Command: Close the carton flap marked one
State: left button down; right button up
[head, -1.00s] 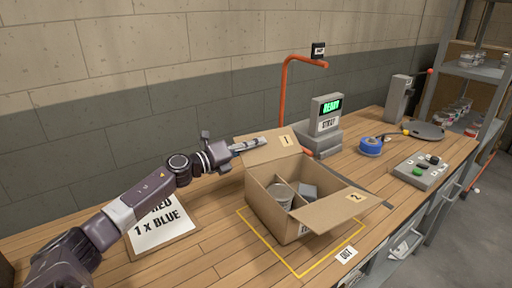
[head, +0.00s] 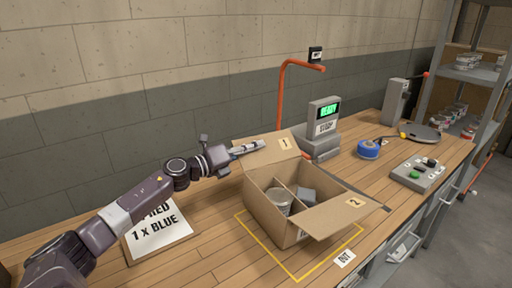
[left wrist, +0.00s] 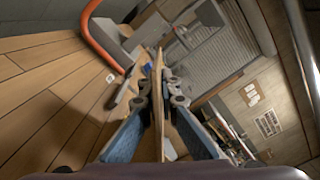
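An open brown carton (head: 268,218) stands on the wooden bench. Its flap marked 1 (head: 284,150) is raised and leans outward at the back. The flap marked 2 (head: 337,215) sticks outward at the front right. Inside are a divider, a round can (head: 278,201) and a grey block (head: 306,195). My left gripper (head: 257,146) is at the left part of flap 1. In the left wrist view, flap 1 shows edge-on (left wrist: 158,108) between the gripper's two fingers, which look closed on it; exact contact is hard to see. My right gripper is not in view.
An order sheet (head: 158,232) lies under my left arm. A scale with a READY display (head: 321,145) and an orange post (head: 280,100) stand behind the carton. Blue tape (head: 368,149) and a button box (head: 419,173) lie to the right. A yellow outline surrounds the carton.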

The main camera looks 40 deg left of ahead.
pick_arm(q)
jog(key=c, duration=2.6)
grip_release()
jog(key=shift+c, duration=0.2)
jog(key=o, duration=0.4)
jog(key=shift+o, duration=0.2)
jog(key=shift+s+a+f, duration=0.1)
jog(key=shift+s+a, duration=0.05)
jog(key=shift+s, duration=0.4)
jog(key=v, duration=1)
jog(key=shift+s, duration=0.4)
jog(key=shift+a, duration=0.1)
